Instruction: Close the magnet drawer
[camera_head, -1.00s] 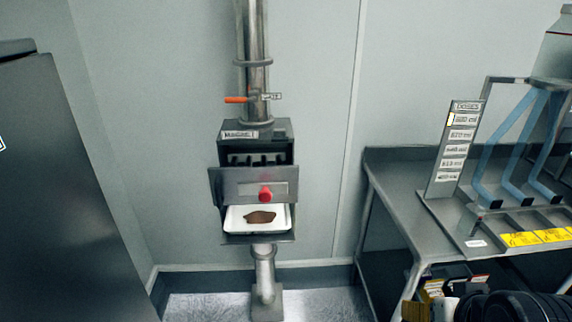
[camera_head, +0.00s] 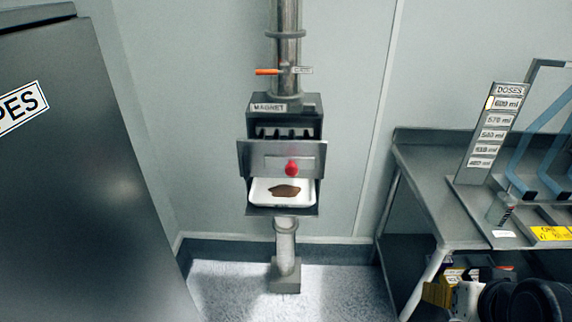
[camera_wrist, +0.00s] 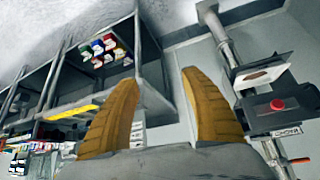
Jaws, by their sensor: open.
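The magnet housing (camera_head: 308,104) is a dark metal box on a vertical steel pipe, labelled MAGNET. Its drawer front (camera_head: 258,158) carries a red knob (camera_head: 292,168) and stands out from the housing, with dark bars showing in the gap behind it. Below the front, a white tray (camera_head: 262,197) holds a brown powder patch (camera_head: 285,191).
A dark metal cabinet (camera_head: 75,190) stands close at the left. A steel table (camera_head: 432,190) with a DOSES board (camera_head: 492,135) stands at the right, with items stored beneath. The floor (camera_head: 235,285) before the pipe is clear. An orange valve handle (camera_head: 267,72) sits above the housing.

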